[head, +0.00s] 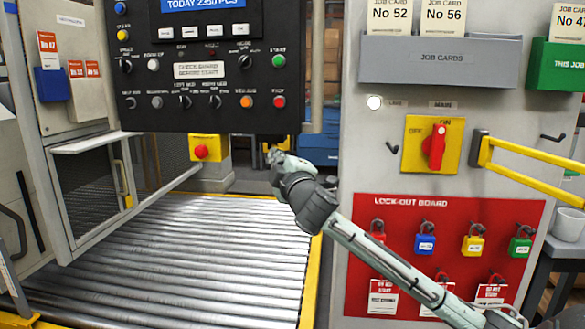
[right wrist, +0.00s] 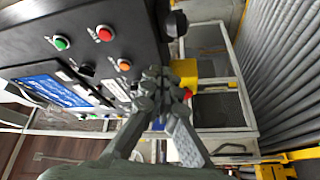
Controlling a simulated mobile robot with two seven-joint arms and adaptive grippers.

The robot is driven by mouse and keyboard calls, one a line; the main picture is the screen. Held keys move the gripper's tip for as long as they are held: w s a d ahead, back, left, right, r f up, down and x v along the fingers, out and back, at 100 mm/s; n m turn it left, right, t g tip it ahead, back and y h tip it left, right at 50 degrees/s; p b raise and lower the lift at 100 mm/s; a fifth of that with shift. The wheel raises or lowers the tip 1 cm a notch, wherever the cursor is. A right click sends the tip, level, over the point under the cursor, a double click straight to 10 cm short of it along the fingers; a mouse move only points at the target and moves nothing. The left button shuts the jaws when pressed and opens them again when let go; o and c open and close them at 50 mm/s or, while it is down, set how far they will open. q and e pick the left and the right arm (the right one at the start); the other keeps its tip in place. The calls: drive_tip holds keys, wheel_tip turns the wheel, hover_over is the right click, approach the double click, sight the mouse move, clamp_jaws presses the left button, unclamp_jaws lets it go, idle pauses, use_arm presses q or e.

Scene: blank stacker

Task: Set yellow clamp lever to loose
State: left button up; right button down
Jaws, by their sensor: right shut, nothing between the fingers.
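I cannot pick out a lever marked as the yellow clamp lever in either view. My right gripper (head: 276,157) is just below the bottom edge of the black control panel (head: 205,110), to the right of a yellow box (head: 208,143) with a red button. In the right wrist view my right gripper (right wrist: 161,78) is shut and empty, its fingers together in front of the panel's edge. That view also shows the panel's orange button (right wrist: 124,65). Whether the fingers touch the panel is unclear. My left gripper is out of view.
A roller conveyor (head: 180,255) lies below. A grey cabinet at right carries a yellow switch plate (head: 415,158) with a red knob, a red lock-out board (head: 400,225) with several padlocks, and a grey job-card holder (head: 410,62). A yellow bar (head: 535,174) sticks out at far right.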

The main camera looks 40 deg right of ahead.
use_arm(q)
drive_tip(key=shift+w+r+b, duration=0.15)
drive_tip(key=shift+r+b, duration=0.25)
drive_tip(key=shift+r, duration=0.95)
use_arm(e)
drive_tip(key=s, duration=0.6)
drive_tip(key=shift+d+f, duration=0.3)
drive_tip(key=shift+f, duration=0.1)
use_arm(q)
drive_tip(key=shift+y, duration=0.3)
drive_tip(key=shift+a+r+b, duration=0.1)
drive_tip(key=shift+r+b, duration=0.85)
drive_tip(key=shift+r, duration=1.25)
use_arm(e)
drive_tip(key=a+f+n+h, duration=0.1)
drive_tip(key=a+f+n, duration=0.4)
drive_tip(key=n, duration=0.2)
drive_tip(key=shift+w+a+n+g, duration=0.3)
drive_tip(key=shift+w+n+g, duration=0.1)
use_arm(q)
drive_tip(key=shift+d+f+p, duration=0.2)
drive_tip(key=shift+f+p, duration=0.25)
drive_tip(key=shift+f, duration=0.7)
use_arm(e)
drive_tip(key=w+d+r, duration=0.2)
drive_tip(key=w+d, duration=0.6)
drive_tip(key=shift+r, duration=0.2)
